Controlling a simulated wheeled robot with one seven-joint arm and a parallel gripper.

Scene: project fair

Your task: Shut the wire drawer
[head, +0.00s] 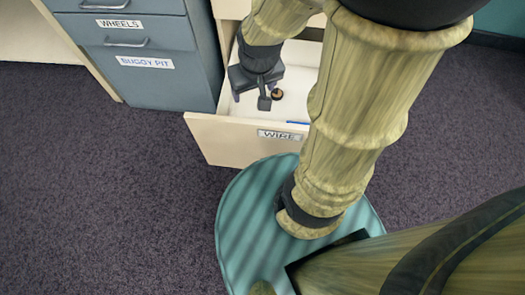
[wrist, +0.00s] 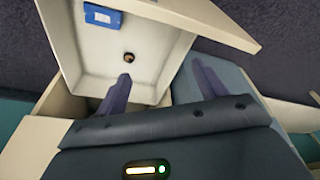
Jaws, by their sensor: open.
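The wire drawer (head: 225,138) is pulled out, its cream front labelled "WIRE" facing me in the head view. Its inside shows in the wrist view, with the white floor (wrist: 105,48) and the drawer front (wrist: 205,22) at the top right. My gripper (head: 262,98) is over the drawer's opening, near its left side. In the wrist view its two dark fingers (wrist: 160,85) are spread apart with nothing between them. My arm hides the right part of the drawer in the head view.
A small round brown thing (head: 277,94) and a blue box (wrist: 103,17) lie in the drawer. A blue-grey cabinet (head: 145,85) with drawers labelled "WHEELS" and "BUGGY PIT" stands close on the left. Dark carpet (head: 110,200) is clear at the front left.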

